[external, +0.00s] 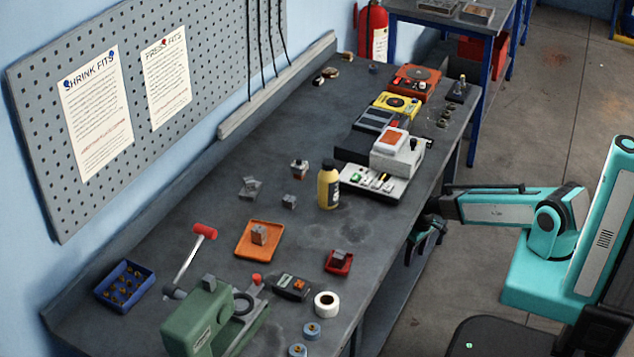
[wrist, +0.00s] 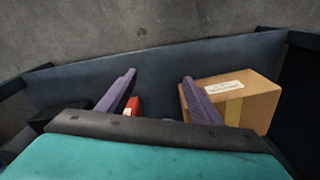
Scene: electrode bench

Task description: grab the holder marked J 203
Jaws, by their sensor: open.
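Several small grey metal holders are on the bench in the external view: one on an orange tray (external: 243,252), one in a red tray (external: 346,269), and loose ones such as the holder with an orange-brown top (external: 299,171), another holder (external: 289,202) and a holder lying farther left (external: 250,188). No marking on them is legible, so I cannot tell which is J 203. My gripper (external: 426,230) is beside the bench's front edge, away from them all. In the wrist view my gripper (wrist: 158,77) has its two fingers apart with nothing gripped; no holder shows there.
A yellow bottle (external: 328,186) and a white instrument (external: 372,182) stand near my gripper's side of the bench. A green press (external: 205,318) and a blue bin (external: 124,287) are at the near end. The wrist view shows a cardboard box (wrist: 252,100) right of the fingers.

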